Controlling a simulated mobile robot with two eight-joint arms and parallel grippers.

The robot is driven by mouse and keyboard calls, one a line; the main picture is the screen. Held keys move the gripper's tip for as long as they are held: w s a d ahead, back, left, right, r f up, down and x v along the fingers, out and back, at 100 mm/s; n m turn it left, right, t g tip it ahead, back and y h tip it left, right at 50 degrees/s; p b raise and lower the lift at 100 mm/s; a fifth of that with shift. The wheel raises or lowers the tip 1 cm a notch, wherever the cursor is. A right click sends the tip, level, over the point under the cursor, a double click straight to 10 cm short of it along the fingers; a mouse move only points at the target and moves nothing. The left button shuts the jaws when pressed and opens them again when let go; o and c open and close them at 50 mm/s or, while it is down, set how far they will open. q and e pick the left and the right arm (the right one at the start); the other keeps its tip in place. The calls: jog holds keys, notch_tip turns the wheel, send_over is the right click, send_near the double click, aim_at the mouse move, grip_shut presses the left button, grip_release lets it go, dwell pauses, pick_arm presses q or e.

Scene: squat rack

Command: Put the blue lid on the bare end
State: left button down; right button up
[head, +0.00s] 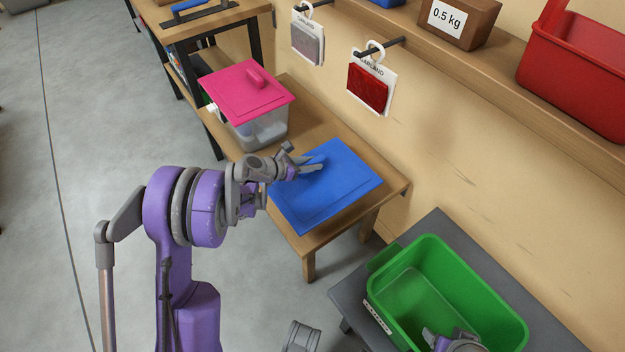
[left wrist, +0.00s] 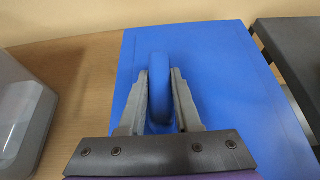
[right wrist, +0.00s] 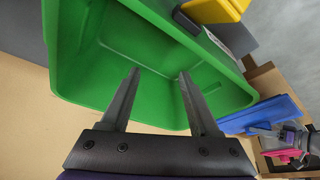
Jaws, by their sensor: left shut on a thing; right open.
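The flat square blue lid (head: 345,185) is at the right end of a low wooden bench (head: 317,243). I cannot tell whether it touches the bench top. My left gripper (head: 311,164) is shut on its raised handle, and in the left wrist view the fingers (left wrist: 160,85) clasp both sides of the blue handle (left wrist: 159,65). My right gripper (head: 450,338) is at the green bin (head: 425,290) at the lower right. In the right wrist view its fingers (right wrist: 160,76) are spread, with nothing between them.
A clear box with a pink lid (head: 245,95) stands left of the blue lid on the bench. The green bin sits on a grey table. Two hanging packets (head: 370,88), a red bin (head: 580,65) and a brown box (head: 462,22) are along the wall above.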

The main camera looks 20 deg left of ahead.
aim_at(311, 176)
pick_arm(q)
notch_tip(311, 176, down, 6)
jog(key=shift+f+b, duration=0.2)
jog(key=shift+b, duration=0.5)
jog(key=c, duration=1)
grip_release()
jog(key=shift+f, duration=0.1)
jog(key=o, duration=0.4)
